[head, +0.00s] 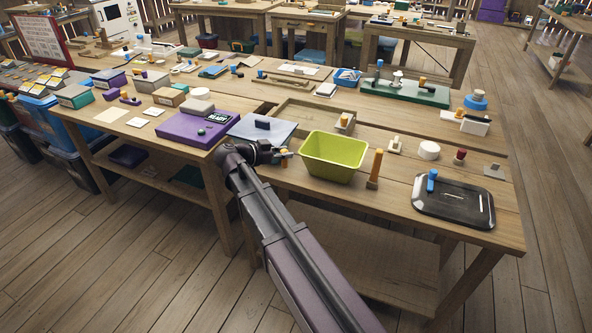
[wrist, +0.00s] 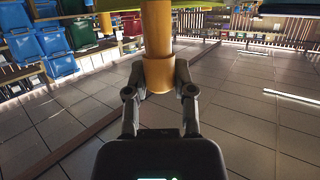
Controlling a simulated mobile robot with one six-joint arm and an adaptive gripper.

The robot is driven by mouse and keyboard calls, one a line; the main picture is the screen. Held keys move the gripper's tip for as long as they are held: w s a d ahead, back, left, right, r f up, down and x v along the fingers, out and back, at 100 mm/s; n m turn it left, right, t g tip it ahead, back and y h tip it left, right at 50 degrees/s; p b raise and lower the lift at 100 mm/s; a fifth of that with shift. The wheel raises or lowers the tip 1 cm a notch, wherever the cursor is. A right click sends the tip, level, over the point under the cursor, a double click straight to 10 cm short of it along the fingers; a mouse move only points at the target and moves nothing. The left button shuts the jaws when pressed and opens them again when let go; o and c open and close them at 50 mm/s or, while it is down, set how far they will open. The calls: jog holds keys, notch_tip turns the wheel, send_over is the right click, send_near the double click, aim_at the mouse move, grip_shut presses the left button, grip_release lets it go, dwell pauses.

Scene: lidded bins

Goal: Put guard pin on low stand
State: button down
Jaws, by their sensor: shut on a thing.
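My gripper (wrist: 160,92) is shut on an orange pin (wrist: 157,35) with a wider collar, which stands upright between the fingers in the wrist view. The fingers close around the collar. In the head view my gripper (head: 283,156) is at the front edge of the table, left of the green bin, and only a small orange bit of the pin (head: 284,151) shows. A small, low grey stand (head: 494,172) sits at the right of the table; I cannot tell for sure that it is the low stand.
A yellow-green open bin (head: 333,157) stands right of my gripper. A black lid with a blue handle (head: 453,203) lies at the right front. A blue-grey lid (head: 262,130) lies just behind my gripper.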

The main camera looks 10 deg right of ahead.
jog(key=a+f+b, duration=0.9)
jog(key=a+f, duration=0.1)
jog(key=a, duration=0.2)
jog(key=shift+w+a, duration=0.2)
jog(key=shift+a, duration=0.15)
jog(key=shift+d, duration=0.15)
send_over(294, 177)
jog(key=s+a, duration=0.1)
jog(key=a, duration=0.3)
jog(key=shift+s+a, duration=0.1)
jog(key=shift+a, duration=0.05)
jog(key=d, duration=0.1)
jog(key=w+d, duration=0.1)
jog(key=d, duration=0.2)
jog(key=shift+w+d, duration=0.1)
jog(key=shift+w, duration=0.15)
jog(key=shift+f, duration=0.3)
jog(key=shift+f+b, duration=0.15)
jog(key=shift+b, duration=0.25)
